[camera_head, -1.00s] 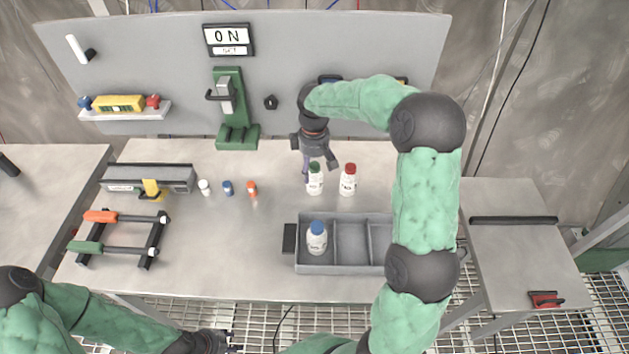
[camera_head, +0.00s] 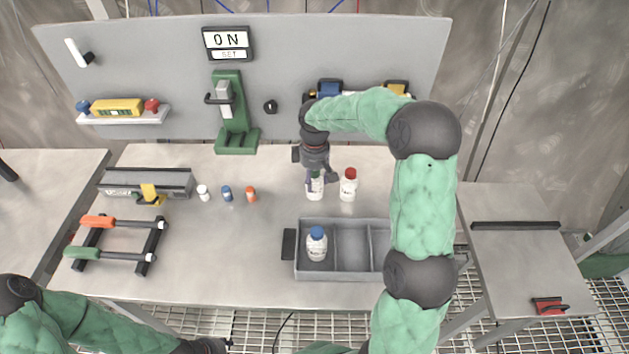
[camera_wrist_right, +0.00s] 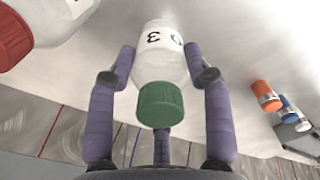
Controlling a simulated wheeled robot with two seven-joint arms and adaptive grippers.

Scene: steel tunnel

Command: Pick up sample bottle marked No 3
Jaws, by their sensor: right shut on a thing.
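The sample bottle with the green cap and a label reading "3" (camera_wrist_right: 160,62) is white and fills the middle of the right wrist view. In the head view the same bottle (camera_head: 315,190) stands upright on the table, its cap hidden by my right gripper (camera_head: 317,177). That gripper's purple fingers are shut around the bottle's sides. I cannot tell whether the bottle is clear of the table. My left gripper (camera_head: 215,346) shows only partly at the bottom edge, and its fingers are not clear.
A red-capped white bottle (camera_head: 348,185) stands close on the right. A grey divided tray (camera_head: 338,278) in front holds a blue-capped bottle (camera_head: 316,244) in its left compartment.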

